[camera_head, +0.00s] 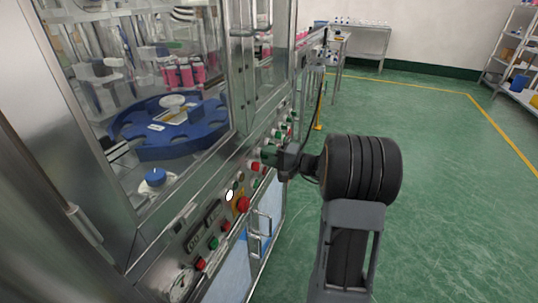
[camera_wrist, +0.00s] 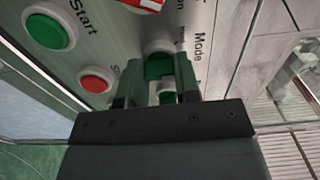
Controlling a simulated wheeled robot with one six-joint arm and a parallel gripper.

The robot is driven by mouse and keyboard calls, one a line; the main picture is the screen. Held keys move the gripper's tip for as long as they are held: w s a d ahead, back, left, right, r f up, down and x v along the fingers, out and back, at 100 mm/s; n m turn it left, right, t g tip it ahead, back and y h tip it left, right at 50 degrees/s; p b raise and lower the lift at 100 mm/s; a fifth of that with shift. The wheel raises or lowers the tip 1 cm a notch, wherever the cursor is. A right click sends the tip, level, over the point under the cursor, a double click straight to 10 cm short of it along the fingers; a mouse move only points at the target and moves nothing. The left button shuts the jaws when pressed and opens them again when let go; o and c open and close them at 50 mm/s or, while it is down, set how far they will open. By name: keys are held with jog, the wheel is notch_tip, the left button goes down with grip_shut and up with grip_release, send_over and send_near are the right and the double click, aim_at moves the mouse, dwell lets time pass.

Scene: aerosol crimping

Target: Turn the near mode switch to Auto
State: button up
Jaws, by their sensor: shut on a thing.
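The near mode switch (camera_wrist: 160,46) is on the steel control panel, beside the printed word "Mode" in the wrist view. My gripper (camera_wrist: 160,75) is shut on the switch, with its dark green fingers on either side of it. The fingers hide most of the knob, so I cannot tell which position it points to. In the head view my gripper (camera_head: 272,156) reaches from the right to the machine's front panel, and the switch is hidden behind it.
A green Start button (camera_wrist: 48,27) and a red Stop button (camera_wrist: 96,80) sit close by on the panel. In the head view, a red emergency button (camera_head: 242,204) and a door handle (camera_head: 262,226) are nearer. The green floor (camera_head: 440,180) to the right is clear.

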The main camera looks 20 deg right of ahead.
jog(key=m+p, duration=0.2)
jog(key=m, duration=0.3)
jog(key=shift+m, duration=0.3)
dwell(0.4)
jog(key=o, duration=0.9)
jog(key=v, duration=1.4)
jog(key=shift+p, duration=0.35)
